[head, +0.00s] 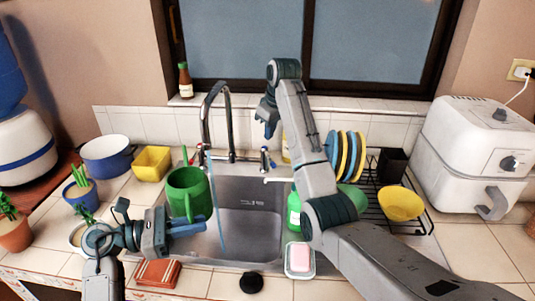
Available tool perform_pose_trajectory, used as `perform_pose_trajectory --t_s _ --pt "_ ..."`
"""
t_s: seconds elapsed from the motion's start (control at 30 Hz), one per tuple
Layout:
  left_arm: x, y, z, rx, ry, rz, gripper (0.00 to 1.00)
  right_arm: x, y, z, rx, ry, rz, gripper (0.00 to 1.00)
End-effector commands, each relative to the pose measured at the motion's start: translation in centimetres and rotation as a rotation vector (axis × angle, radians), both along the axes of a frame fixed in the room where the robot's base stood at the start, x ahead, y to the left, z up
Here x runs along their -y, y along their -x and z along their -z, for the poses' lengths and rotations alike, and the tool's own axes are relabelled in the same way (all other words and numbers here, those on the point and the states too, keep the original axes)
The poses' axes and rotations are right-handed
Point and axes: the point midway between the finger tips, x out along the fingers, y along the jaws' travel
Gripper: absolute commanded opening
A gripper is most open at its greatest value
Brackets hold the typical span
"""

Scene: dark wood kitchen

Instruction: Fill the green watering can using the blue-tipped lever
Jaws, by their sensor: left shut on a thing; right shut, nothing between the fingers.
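The green watering can (183,183) is held upright over the left side of the sink, left of a thin blue water stream (218,215). The stream runs from the faucet (205,115) down into the sink. It passes along the can's right edge; I cannot tell whether any enters the can. My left gripper (188,224) is shut on the can's handle at the front. The blue-tipped lever (265,152) is right of the faucet base. My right gripper (268,112) is shut and empty, above this lever and apart from it. A red-tipped lever (201,151) is on the left.
A dish rack (420,213) with plates and a yellow bowl (400,203) stands right. A soap dish (299,272) and a sponge (158,273) lie in front. Pots and plants crowd the left.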

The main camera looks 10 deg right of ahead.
Motion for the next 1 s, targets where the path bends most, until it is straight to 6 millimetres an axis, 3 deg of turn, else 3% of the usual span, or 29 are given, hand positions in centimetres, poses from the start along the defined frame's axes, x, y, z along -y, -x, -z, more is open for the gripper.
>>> perform_pose_trajectory --t_s 0.3,0.5,0.77,1.0 --pt "0.0 0.0 0.0 0.001 0.0 0.0 0.0 -0.8 -1.8 0.6 -0.047 -0.023 -0.637 0.0" --pt "0.0 0.0 0.0 0.001 0.0 0.0 0.0 -1.1 -2.0 0.7 -0.03 -0.064 -0.894 0.0" --pt "0.0 0.0 0.0 0.001 0.0 0.0 0.0 -1.5 -2.0 1.5 -0.017 -0.084 -0.996 0.0" --pt "0.0 0.0 0.0 0.001 0.0 0.0 0.0 -2.9 -1.9 5.5 -0.018 -0.083 -0.995 0.0"
